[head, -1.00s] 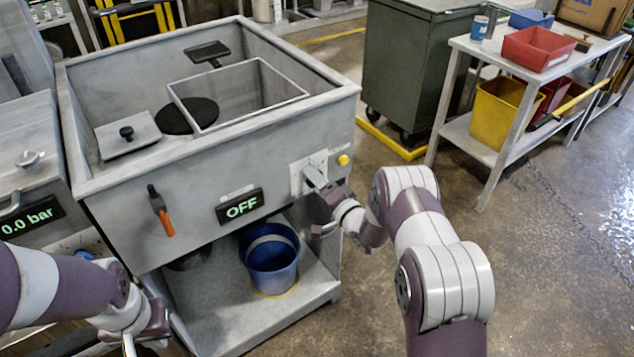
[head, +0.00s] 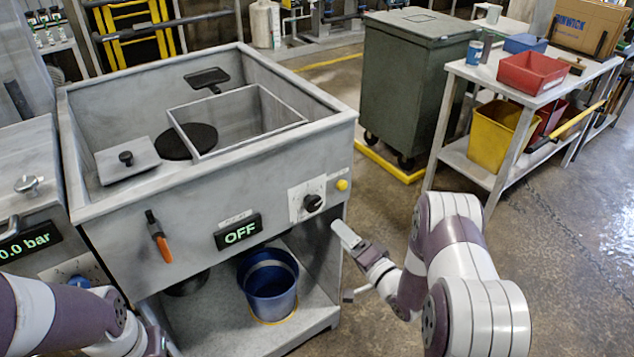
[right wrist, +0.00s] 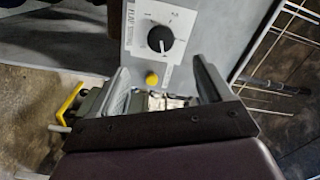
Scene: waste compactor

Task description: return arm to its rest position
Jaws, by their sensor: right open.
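My right gripper (head: 350,264) is open and empty, low in front of the machine's right front corner and apart from the rotary knob. In the right wrist view its two spread fingers (right wrist: 165,92) show with nothing between them. The black rotary knob (head: 313,202) sits on a white plate on the front panel. It also shows in the right wrist view (right wrist: 160,39), pointing downward. A yellow button (head: 342,185) is beside it. The display (head: 238,232) reads OFF. My left arm comes in at the lower left, and its fingers are cut off or hidden.
The grey compactor (head: 90,213) has an open top and a blue bucket (head: 270,288) on its lower shelf. An orange-handled lever (head: 160,240) hangs on its front. A green wheeled bin (head: 405,95) and a table (head: 500,75) stand at right.

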